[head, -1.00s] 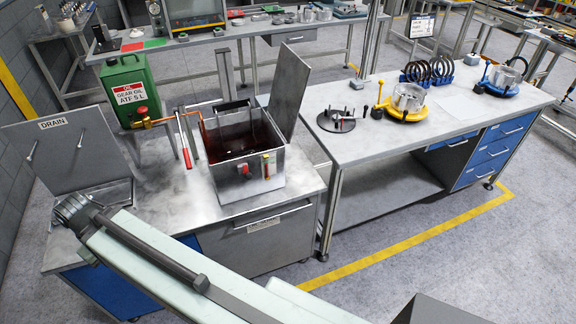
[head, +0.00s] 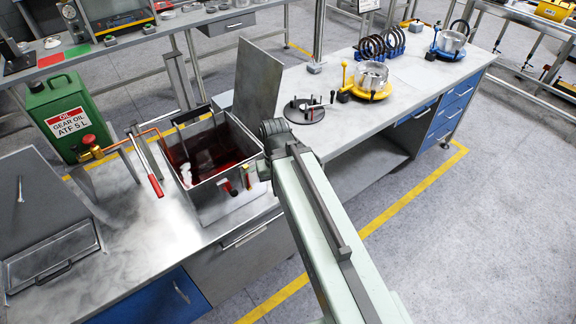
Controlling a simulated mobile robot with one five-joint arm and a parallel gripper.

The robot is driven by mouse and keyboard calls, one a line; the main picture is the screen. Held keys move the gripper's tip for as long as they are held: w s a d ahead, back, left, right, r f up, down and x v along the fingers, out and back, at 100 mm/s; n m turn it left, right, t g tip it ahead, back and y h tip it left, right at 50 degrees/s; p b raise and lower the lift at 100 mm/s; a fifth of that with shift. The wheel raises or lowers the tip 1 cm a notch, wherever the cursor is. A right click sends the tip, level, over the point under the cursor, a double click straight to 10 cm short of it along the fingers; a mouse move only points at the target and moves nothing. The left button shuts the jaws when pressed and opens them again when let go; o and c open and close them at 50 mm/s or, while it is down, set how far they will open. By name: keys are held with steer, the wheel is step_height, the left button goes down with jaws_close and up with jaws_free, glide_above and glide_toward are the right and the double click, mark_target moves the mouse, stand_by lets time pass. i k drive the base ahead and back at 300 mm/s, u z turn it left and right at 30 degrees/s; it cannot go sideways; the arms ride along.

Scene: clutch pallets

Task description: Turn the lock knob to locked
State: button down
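I cannot tell for sure which part is the lock knob. The yellow clamping fixture (head: 373,95) stands on the grey bench at the upper middle, holding a silver housing (head: 371,75). It has an upright yellow handle (head: 344,74) and a small black part at its left side. A similar blue fixture (head: 449,54) stands farther back. The open metal tank (head: 213,202) has a red fitting and a yellow fitting on its front wall. My pale arm reaches up to the tank's right side and ends in a dark joint there. My gripper's fingers do not show.
The green oil can (head: 68,118), a copper pipe and a red-handled lever (head: 156,186) are left of the tank. A raised lid (head: 258,80) stands behind it. Black rings (head: 380,45) and a dark round plate (head: 304,112) share the grey bench. Open floor lies right.

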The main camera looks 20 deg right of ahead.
mark_target(74, 146)
steer(key=z, duration=1.35)
steer(key=k, duration=1.6)
steer(key=u, duration=1.2)
steer(key=i, duration=1.5)
